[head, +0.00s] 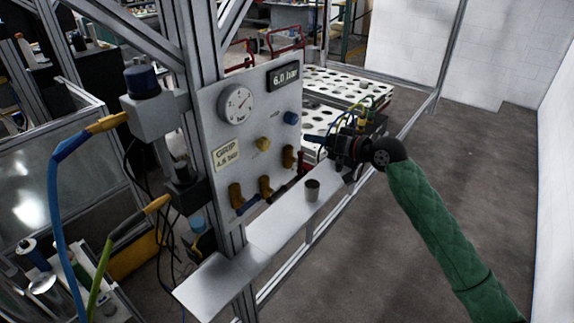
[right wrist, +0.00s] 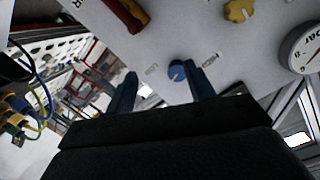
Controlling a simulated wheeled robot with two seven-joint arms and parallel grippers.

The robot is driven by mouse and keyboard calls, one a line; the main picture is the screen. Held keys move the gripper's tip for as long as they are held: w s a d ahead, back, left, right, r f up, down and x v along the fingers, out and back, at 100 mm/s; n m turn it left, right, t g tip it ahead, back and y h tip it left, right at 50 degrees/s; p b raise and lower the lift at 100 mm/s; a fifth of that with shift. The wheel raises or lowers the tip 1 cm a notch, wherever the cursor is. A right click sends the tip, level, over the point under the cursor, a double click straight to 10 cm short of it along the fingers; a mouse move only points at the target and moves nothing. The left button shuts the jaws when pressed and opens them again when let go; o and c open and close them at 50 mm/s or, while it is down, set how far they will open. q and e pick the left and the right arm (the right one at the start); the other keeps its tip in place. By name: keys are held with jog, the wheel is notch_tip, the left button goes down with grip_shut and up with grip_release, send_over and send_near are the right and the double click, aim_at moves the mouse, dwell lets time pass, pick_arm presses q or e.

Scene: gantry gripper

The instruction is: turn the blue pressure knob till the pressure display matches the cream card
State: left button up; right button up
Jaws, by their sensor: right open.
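The blue pressure knob (head: 291,118) sits on the right side of the grey panel, below the pressure display (head: 283,76), which reads 6.0 bar. The cream card (head: 227,153) at the panel's lower left says GRIP and appears to read 4.8 bar. My right gripper (head: 308,139) is open and empty, just right of and below the knob. In the right wrist view the knob (right wrist: 177,70) shows ahead of my right fingers (right wrist: 163,82), between their lines but closer to the right-hand finger; it looks ungripped. My left gripper is out of view.
A round dial gauge (head: 236,104), a yellow knob (head: 263,144) and several yellow-brown fittings share the panel. A grey shelf (head: 258,240) runs below, with a dark cup (head: 312,190) on it. Perforated white tables (head: 345,88) stand behind. Open floor lies at the right.

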aim_at(296, 120)
jog(key=w+a+r+p, duration=0.1)
jog(key=w+a+r+m+y+p, duration=0.1)
jog(key=a, duration=0.1)
jog(key=w+a+r+m+t+p, duration=0.1)
jog(key=w+a, duration=0.1)
jog(key=shift+w+a+r+y+p, duration=0.1)
jog(key=shift+a+r+y+p, duration=0.05)
jog(key=shift+r+y+p, duration=0.2)
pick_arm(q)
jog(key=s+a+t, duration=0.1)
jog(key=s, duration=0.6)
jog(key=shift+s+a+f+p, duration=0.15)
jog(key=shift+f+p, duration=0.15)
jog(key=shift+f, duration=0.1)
pick_arm(e)
jog(key=shift+w+a+f, duration=0.2)
jog(key=shift+w+a, duration=0.2)
jog(key=shift+a, duration=0.2)
jog(key=shift+c, duration=0.4)
jog(key=c, duration=0.9)
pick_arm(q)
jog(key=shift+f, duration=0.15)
